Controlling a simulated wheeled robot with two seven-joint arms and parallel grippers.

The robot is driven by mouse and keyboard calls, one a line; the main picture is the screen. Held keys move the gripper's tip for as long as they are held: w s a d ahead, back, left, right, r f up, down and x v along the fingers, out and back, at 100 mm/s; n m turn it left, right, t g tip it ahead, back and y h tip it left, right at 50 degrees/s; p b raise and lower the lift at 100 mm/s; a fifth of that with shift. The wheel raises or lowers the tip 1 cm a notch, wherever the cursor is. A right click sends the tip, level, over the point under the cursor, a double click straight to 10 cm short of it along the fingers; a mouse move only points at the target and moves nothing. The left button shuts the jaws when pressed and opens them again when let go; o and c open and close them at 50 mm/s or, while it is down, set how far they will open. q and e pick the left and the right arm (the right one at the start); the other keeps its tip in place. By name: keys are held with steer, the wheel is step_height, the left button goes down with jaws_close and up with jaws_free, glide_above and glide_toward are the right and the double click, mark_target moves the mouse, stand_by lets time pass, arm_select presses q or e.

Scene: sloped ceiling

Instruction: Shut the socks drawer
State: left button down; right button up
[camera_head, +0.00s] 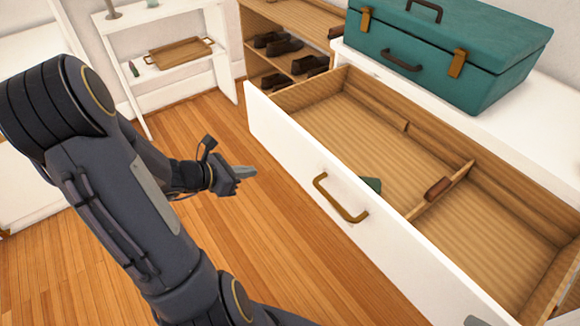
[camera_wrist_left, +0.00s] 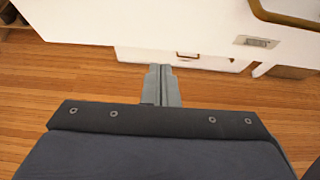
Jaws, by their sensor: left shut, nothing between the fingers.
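The open drawer (camera_head: 290,142) has a white front with a brown handle (camera_head: 340,198) and a wooden inside with a divider. A dark green item (camera_head: 371,185) lies inside near the front, mostly hidden by the front panel; I cannot tell if it is a sock. A brown item (camera_head: 437,188) is at the divider. My left gripper (camera_head: 252,172) is shut and empty, in front of the drawer front and left of the handle, apart from it. In the left wrist view, the shut fingers (camera_wrist_left: 160,84) point toward white furniture fronts. My right gripper is not in view.
A teal case (camera_head: 450,50) stands on the white top (camera_head: 490,118) behind the drawer. A shelf with dark shoes (camera_head: 278,46) and a white shelf with a wooden tray (camera_head: 178,53) stand at the back. The wooden floor before the drawer is clear.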

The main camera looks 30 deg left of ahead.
arm_select(q)
steer(key=b, duration=0.2)
glide_toward(294, 162)
step_height(294, 162, down, 3)
steer(key=w, duration=0.1)
steer(key=w+d, duration=0.2)
steer(key=w, duration=0.1)
steer(key=shift+w+f, duration=0.1)
steer(key=shift+w+d, duration=0.1)
steer(key=shift+w, duration=0.35)
steer(key=shift+w, duration=0.1)
